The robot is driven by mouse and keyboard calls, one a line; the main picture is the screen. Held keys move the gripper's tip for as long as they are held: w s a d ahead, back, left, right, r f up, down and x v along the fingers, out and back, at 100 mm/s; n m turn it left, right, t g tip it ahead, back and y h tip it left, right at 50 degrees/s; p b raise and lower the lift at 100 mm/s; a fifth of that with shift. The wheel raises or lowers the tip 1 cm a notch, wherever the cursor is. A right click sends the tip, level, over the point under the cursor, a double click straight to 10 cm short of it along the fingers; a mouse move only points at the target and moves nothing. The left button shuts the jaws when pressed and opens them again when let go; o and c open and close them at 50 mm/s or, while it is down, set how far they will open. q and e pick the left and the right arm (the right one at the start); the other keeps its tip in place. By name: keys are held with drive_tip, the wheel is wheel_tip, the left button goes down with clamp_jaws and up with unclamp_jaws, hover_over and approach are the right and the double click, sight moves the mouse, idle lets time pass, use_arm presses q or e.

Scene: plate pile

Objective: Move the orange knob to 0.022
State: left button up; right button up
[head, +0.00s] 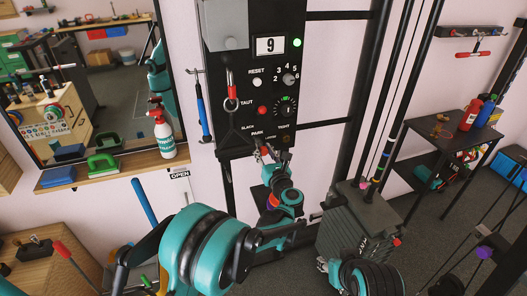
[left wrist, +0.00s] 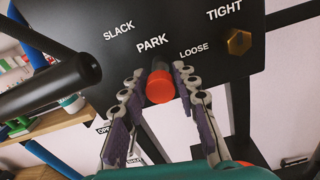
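The orange knob (left wrist: 160,88) sits on the end of a short lever below the PARK label on the black panel (head: 228,100). In the left wrist view it points towards the camera between the two fingers of my left gripper (left wrist: 159,78). The fingers are spread on either side, with a visible gap at least on the left. In the head view the left gripper (head: 270,158) is at the panel's lower edge, and the knob is small and partly covered there. SLACK and LOOSE labels flank PARK. My right gripper is not seen; only parts of the right arm show at bottom right.
The panel also carries a display reading 9 (head: 270,46), a green light (head: 297,43), buttons and dials. A hexagonal brass-coloured part (left wrist: 239,42) is right of the knob. A dark bar (left wrist: 50,85) crosses the wrist view at left. A shelf with a spray bottle (head: 163,135) is left of the panel.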

use_arm(q)
clamp_jaws()
drive_tip(key=shift+x, duration=1.35)
drive_tip(key=o, duration=0.7)
unclamp_jaws()
drive_tip(key=shift+c, duration=0.2)
drive_tip(key=v, duration=1.2)
drive_tip(key=shift+r, duration=0.1)
